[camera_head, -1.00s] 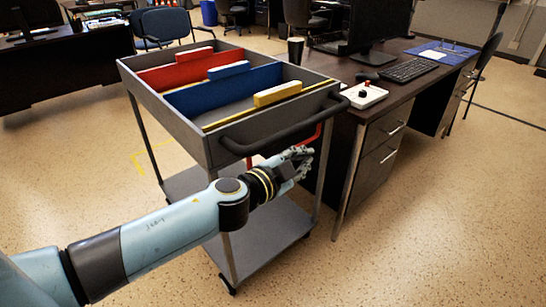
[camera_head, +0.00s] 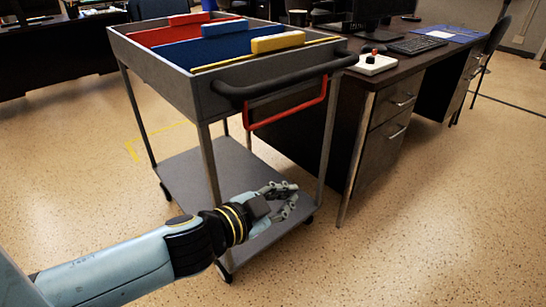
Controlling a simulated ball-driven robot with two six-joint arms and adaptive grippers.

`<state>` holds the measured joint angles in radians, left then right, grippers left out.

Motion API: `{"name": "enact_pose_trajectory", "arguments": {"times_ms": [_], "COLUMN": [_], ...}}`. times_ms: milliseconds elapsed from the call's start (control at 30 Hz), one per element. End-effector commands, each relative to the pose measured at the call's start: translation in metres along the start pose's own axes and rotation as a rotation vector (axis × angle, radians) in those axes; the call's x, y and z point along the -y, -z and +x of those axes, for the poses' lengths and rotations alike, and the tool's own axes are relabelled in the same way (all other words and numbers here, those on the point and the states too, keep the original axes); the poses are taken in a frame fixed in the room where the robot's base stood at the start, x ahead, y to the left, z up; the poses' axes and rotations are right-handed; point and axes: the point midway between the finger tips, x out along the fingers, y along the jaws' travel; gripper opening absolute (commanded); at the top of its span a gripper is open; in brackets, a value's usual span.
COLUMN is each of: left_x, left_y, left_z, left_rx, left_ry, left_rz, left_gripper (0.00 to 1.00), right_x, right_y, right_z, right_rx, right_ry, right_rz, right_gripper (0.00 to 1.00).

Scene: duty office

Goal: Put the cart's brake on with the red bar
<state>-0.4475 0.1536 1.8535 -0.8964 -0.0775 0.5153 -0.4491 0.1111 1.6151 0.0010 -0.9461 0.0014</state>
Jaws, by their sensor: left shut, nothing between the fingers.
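The grey cart (camera_head: 165,75) stands in front of me, with a black push handle (camera_head: 290,80) at its near end. The red bar (camera_head: 290,121) hangs below the handle as a U-shaped loop, its lower run clear to see. My left gripper (camera_head: 290,195) is below the red bar and apart from it, in front of the cart's lower shelf (camera_head: 200,165). Its fingers are shut and hold nothing. My right gripper is not in view.
Red, blue and yellow folders (camera_head: 225,48) stand in the cart's top tray. A dark desk (camera_head: 380,120) is close on the cart's right, with a white control box (camera_head: 373,63), keyboard (camera_head: 418,45) and monitor on it. The floor in front and left is open.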

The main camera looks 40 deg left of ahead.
Motion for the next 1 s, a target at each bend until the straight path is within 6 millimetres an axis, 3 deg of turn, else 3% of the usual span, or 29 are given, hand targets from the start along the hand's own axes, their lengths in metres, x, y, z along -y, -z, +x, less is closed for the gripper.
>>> {"name": "enact_pose_trajectory", "arguments": {"times_ms": [33, 500, 700, 1000], "left_x": [-0.011, -0.068, -0.081, -0.084], "left_y": [-0.016, -0.085, -0.1, -0.102], "left_z": [0.0, -0.013, -0.017, -0.018], "left_rx": [0.01, 0.055, 0.066, 0.068], "left_ry": [-0.009, -0.063, -0.074, -0.077], "left_rz": [-0.013, -0.122, -0.152, -0.164], "left_gripper": [0.0, 0.0, 0.0, 0.0], "right_x": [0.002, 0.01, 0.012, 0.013], "right_y": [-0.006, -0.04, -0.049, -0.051], "right_z": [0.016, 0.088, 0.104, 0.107], "right_rx": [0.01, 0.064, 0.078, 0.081], "right_ry": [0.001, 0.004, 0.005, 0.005], "right_rz": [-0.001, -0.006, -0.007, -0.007], "right_gripper": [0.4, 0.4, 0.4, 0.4]}}
